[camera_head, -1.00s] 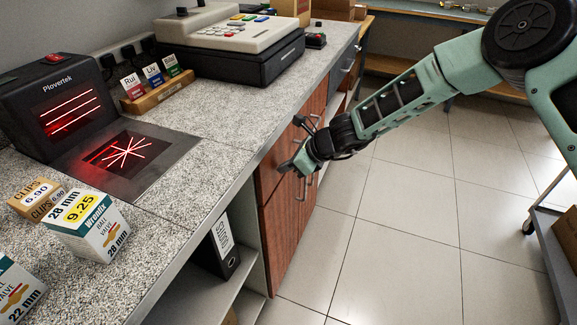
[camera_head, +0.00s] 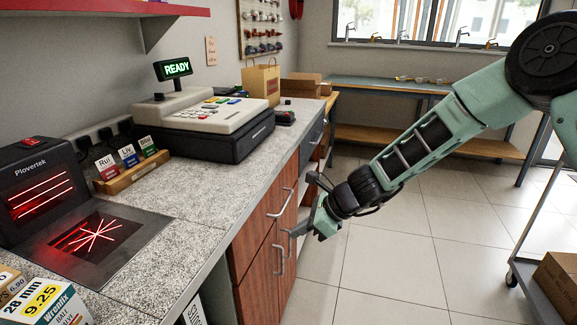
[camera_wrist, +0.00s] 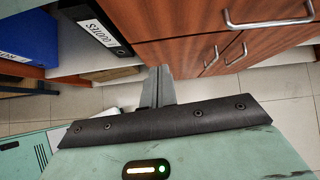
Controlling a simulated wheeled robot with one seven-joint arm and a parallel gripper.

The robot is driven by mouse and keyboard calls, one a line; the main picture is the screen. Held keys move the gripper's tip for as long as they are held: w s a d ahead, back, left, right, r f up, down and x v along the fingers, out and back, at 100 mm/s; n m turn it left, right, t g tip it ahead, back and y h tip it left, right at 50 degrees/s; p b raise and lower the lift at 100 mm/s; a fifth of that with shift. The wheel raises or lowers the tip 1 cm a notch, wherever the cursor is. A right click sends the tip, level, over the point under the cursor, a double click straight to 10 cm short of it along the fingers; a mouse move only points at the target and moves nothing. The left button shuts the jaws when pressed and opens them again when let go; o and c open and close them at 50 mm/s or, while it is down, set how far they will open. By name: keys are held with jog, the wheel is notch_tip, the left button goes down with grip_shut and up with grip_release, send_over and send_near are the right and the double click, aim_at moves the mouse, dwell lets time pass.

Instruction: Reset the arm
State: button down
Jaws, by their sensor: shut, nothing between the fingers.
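My gripper (camera_head: 304,229) hangs in front of the wooden cabinet doors, below the counter top, at the end of my green arm. In the wrist view my gripper (camera_wrist: 157,86) shows with its two grey fingers together and nothing between them. The fingers point toward the cabinet and the floor beside it. From these views I cannot tell how far the fingertips are from the door handles.
The wooden cabinet (camera_head: 262,250) has metal bar handles (camera_head: 281,203). The speckled counter (camera_head: 190,196) bears a scanner (camera_head: 36,190), a cash register (camera_head: 205,122) and boxed valves (camera_head: 45,303). A cart (camera_head: 525,268) stands at right. Tiled floor (camera_head: 400,260) is open between.

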jog(key=s+r+n+g+h, duration=0.1)
jog(key=s+r+n, duration=0.2)
jog(key=s+n, duration=0.3)
jog(key=s+r+n+g+h+p, duration=0.1)
jog(key=s+r+n, duration=0.35)
jog(key=s, duration=0.25)
jog(key=s+r+n+g+h, duration=0.1)
jog(key=s+r+n, duration=0.2)
jog(key=s+n, duration=0.35)
jog(key=s+d+r+n+h, duration=0.1)
jog(key=s+d+n+h, duration=0.1)
jog(key=s+d+n, duration=0.3)
jog(key=s+d+r+n+h+p, duration=0.1)
jog(key=s+d+r+n+h, duration=0.1)
jog(key=s+d+n, duration=0.4)
jog(key=s, duration=0.3)
jog(key=shift+h, duration=0.4)
jog(key=shift+a+r, duration=0.1)
